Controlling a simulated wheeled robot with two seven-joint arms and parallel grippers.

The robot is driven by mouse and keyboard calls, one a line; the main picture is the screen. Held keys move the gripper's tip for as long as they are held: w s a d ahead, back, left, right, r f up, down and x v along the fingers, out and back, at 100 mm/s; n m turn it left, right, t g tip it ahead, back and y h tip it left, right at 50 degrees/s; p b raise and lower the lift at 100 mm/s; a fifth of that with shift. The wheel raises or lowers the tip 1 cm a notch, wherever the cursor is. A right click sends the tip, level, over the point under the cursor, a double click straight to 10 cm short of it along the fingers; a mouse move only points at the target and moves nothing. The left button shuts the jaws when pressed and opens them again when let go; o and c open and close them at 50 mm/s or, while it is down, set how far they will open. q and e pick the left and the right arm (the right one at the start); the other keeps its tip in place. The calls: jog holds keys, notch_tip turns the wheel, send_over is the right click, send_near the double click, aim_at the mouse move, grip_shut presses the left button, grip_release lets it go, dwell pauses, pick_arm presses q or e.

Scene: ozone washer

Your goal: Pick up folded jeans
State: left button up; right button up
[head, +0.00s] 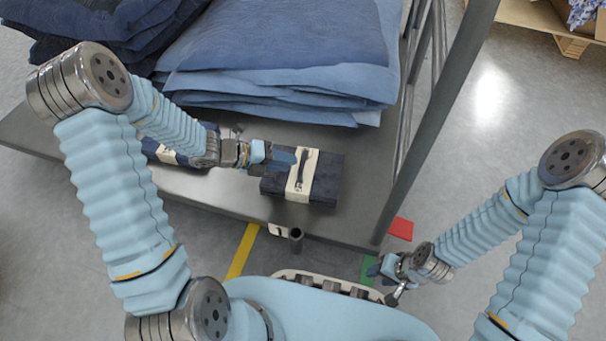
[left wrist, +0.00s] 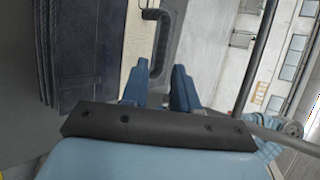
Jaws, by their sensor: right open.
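A folded dark jeans bundle (head: 325,180) with a cream band and a dark handle lies at the table's front edge in the head view. A second banded dark bundle (head: 164,154) lies further left, partly hidden by my left arm. My left gripper (head: 286,160) is at the left side of the nearer bundle. In the left wrist view its fingers (left wrist: 160,82) are apart, with the dark handle (left wrist: 163,35) in line with the gap; contact cannot be told. The dark folded denim (left wrist: 85,50) fills the left there. My right gripper (head: 384,280) is open and empty near my base.
Tall stacks of blue denim (head: 280,75) stand behind the bundles on the grey table (head: 245,208). A dark rack post (head: 440,120) rises at the table's right end. Open floor (head: 500,130) lies to the right, with a pallet box (head: 545,18) at the back.

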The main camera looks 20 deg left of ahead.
aim_at(316, 177)
pick_arm(q)
jog(key=b+x, duration=0.1)
jog(key=x, duration=0.3)
jog(key=shift+w+d+f, duration=0.15)
jog(key=shift+w, duration=0.1)
grip_shut()
dwell(1.1)
